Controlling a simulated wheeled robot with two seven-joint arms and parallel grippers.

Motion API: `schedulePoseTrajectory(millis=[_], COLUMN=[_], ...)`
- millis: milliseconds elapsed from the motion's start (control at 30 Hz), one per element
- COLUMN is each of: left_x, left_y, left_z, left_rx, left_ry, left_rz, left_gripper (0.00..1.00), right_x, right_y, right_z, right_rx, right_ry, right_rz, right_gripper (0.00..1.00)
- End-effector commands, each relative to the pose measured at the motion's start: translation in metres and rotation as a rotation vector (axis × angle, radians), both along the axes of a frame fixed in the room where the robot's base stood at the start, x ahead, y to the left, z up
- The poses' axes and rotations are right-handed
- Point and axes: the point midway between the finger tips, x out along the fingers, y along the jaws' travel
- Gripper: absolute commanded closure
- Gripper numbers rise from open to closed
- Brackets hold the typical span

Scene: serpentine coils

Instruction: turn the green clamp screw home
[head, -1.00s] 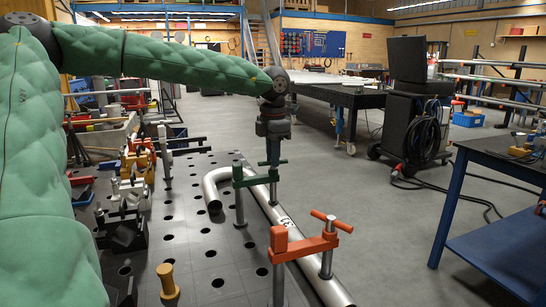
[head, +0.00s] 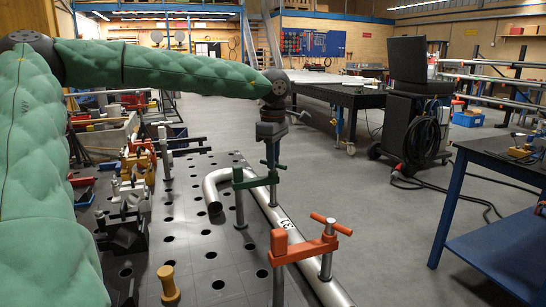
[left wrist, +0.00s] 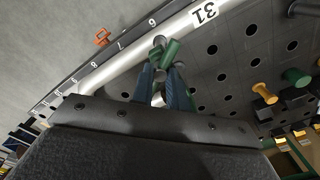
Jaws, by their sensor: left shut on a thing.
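The green clamp (head: 246,183) stands on the perforated table (head: 185,262), its arm over the bent steel pipe (head: 287,229). My left gripper (head: 271,163) points down at the clamp's screw end and is shut on the green screw handle. In the left wrist view, the two dark blue fingers (left wrist: 165,80) reach to the green handle (left wrist: 171,51) beside the pipe (left wrist: 120,65) marked 31. The fingers and gripper partly hide the screw. My right gripper is not in view.
An orange clamp (head: 301,247) stands nearer on the same pipe. A yellow-handled peg (head: 168,283) and a row of black fixtures (head: 124,232) are at the table's left. A blue-legged bench (head: 502,232) stands at right, with open floor between.

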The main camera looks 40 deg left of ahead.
Motion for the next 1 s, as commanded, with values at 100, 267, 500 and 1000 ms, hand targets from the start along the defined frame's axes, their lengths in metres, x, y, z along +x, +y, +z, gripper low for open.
schedulePoseTrajectory(millis=[100,267,500,1000], left_x=[0.0001,0.0002,0.0002,0.0003], left_y=[0.0003,0.0004,0.0005,0.0004], left_z=[0.0006,0.0004,0.0002,0.0001], left_rx=[0.0,0.0,0.001,0.0], left_ry=[-0.001,-0.001,-0.001,-0.001], left_rz=[-0.066,-0.13,-0.178,-0.19], left_gripper=[1.0,1.0,1.0,1.0], right_x=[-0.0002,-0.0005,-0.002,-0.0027], right_y=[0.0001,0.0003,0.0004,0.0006], right_z=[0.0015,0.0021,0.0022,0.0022], right_rx=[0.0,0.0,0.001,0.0], right_ry=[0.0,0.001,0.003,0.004], right_rz=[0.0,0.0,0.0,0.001], right_gripper=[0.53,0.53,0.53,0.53])
